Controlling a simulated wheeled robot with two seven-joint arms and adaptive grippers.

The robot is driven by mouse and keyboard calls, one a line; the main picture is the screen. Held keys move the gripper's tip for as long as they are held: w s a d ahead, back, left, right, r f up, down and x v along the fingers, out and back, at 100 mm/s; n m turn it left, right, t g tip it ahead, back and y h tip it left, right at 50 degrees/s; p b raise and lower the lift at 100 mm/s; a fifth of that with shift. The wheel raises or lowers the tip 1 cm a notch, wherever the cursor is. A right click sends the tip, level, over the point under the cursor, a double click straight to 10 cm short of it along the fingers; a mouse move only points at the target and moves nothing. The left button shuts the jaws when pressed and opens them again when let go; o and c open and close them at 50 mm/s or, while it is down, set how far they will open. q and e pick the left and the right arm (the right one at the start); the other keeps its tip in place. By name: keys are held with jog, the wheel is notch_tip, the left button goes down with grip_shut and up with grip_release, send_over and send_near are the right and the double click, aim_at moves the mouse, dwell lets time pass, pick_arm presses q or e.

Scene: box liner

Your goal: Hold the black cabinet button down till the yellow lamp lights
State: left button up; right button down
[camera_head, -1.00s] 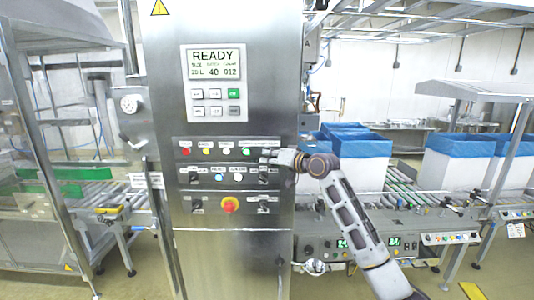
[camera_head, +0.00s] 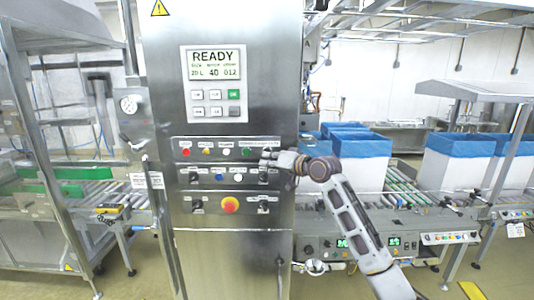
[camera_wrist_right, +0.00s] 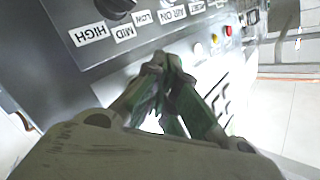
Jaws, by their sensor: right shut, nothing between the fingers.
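The steel cabinet (camera_head: 235,265) stands in the middle of the head view. Its upper strip carries a yellow lamp (camera_head: 206,151), which looks dull amber; I cannot tell surely whether it is lit. Small dark controls sit in the row below, but I cannot single out the black button. My right gripper (camera_head: 267,159) is in front of the right end of this panel, shut and empty. In the wrist view its fingertips (camera_wrist_right: 160,63) meet near the dark label panel; contact with a control cannot be told. My left gripper is out of view.
A red stop button (camera_head: 230,205) sits lower. The display (camera_head: 214,63) reads READY. Lined white boxes (camera_head: 455,165) stand on the right conveyor.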

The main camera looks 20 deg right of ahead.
dwell(0.3)
jog(key=shift+s+a+p, duration=0.15)
jog(key=shift+s+a, duration=0.1)
jog(key=shift+s, duration=0.55)
jog(key=shift+s+a+p, duration=0.15)
jog(key=shift+s+a, duration=0.05)
jog(key=shift+s, duration=0.6)
jog(key=shift+s+a+p, duration=0.15)
jog(key=shift+s+a, duration=0.1)
jog(key=shift+s, duration=0.55)
